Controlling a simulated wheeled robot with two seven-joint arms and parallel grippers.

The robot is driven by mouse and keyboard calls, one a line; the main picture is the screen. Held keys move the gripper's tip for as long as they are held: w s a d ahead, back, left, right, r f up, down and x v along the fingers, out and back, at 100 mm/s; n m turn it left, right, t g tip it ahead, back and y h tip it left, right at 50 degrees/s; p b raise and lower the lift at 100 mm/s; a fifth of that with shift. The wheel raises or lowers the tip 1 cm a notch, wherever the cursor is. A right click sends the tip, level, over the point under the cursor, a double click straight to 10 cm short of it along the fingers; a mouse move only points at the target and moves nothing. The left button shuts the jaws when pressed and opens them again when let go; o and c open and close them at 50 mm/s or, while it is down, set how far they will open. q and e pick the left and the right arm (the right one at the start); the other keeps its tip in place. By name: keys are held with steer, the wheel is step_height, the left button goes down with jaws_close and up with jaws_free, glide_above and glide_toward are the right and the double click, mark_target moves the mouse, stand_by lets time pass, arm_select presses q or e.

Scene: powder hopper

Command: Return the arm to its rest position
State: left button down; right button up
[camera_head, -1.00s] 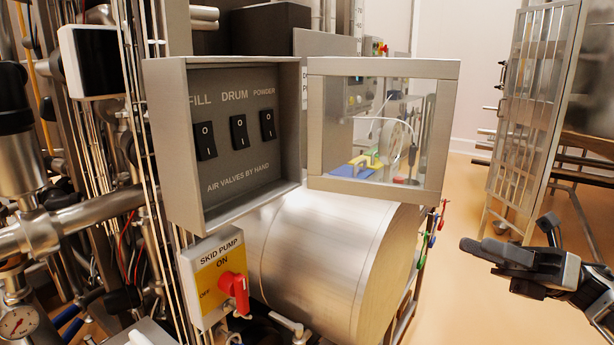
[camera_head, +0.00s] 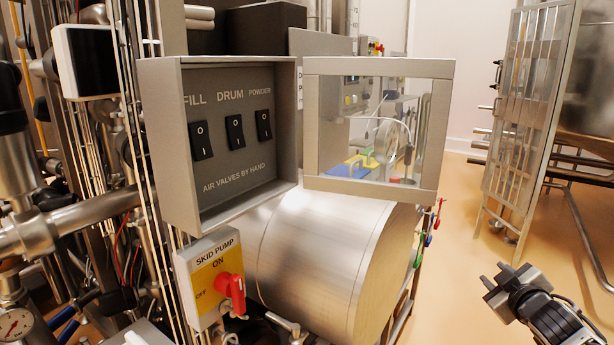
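My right gripper (camera_head: 494,282) shows at the lower right, over the open floor. It is apart from everything around it and I see nothing held in it. It is small and turned, so I cannot tell how far its fingers are apart. My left gripper is not in view. The valve box (camera_head: 150,150) has three black rocker switches marked fill, drum and powder. Its clear-paned door (camera_head: 380,187) stands swung open to the right.
Below the box are the skid pump switch (camera_head: 231,290) with a red handle and a steel drum (camera_head: 320,250). Pipes crowd the left. The floor (camera_head: 465,240) between is clear.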

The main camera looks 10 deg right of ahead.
steer(key=s+a+f+g+y, duration=0.1)
steer(key=s+a+f+y, duration=0.1)
steer(key=s+a+f, duration=0.45)
steer(key=s+a+f+g+y, duration=0.1)
steer(key=s+a+f+y, duration=0.15)
steer(key=a+f, duration=0.65)
steer(key=s+a+m+g+y, duration=0.1)
steer(key=s+a+m+y, duration=0.2)
steer(key=s+a, duration=1.2)
steer(key=a, duration=0.4)
steer(key=shift+s+a+g, duration=0.3)
steer(key=shift+s, duration=0.1)
steer(key=shift+d+r, duration=0.1)
